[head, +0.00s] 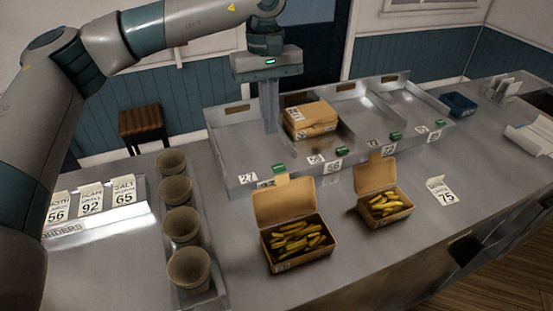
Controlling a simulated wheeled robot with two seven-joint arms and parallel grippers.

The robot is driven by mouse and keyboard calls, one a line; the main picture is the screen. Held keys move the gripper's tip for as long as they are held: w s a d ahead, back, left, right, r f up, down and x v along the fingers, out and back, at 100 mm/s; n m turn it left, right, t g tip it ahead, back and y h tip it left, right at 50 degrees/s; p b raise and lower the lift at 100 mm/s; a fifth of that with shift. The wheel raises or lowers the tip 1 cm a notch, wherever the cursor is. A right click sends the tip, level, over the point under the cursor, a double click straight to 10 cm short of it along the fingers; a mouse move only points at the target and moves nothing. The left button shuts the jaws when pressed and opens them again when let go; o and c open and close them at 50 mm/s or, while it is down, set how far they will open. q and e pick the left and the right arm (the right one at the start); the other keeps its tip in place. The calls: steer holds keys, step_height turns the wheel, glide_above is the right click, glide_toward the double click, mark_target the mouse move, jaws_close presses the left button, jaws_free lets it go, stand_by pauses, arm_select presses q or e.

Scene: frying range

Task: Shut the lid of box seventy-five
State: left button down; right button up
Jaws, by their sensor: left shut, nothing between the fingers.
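Two open cardboard boxes of yellow fries stand on the steel counter. The larger box (296,261) has its lid (284,202) raised at the back. The smaller box (388,212), to its right, also has its lid (375,175) raised. A card reading 75 (441,191) lies right of the smaller box; I cannot read a 75 on either box. My left gripper (270,129) is shut and empty, pointing down over the tray behind the larger box, beside a closed cardboard box (312,117). My right gripper is not in view.
The divided metal tray (225,117) runs along the back, with number tags and green clips on its front edge. Several brown cups (188,268) stand at the left, near order cards (91,199). A blue container (458,104) sits at the back right. Counter right of the smaller box is mostly clear.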

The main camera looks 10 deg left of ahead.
arm_select(q)
steer(key=s+d+f+p, duration=0.2)
steer(key=s+f+p, duration=0.2)
steer(key=f+p, duration=0.3)
steer(key=shift+d+f+p, duration=0.25)
steer(key=shift+f+p, duration=0.1)
steer(key=shift+f, duration=0.25)
steer(key=shift+w, duration=0.1)
stand_by(0.5)
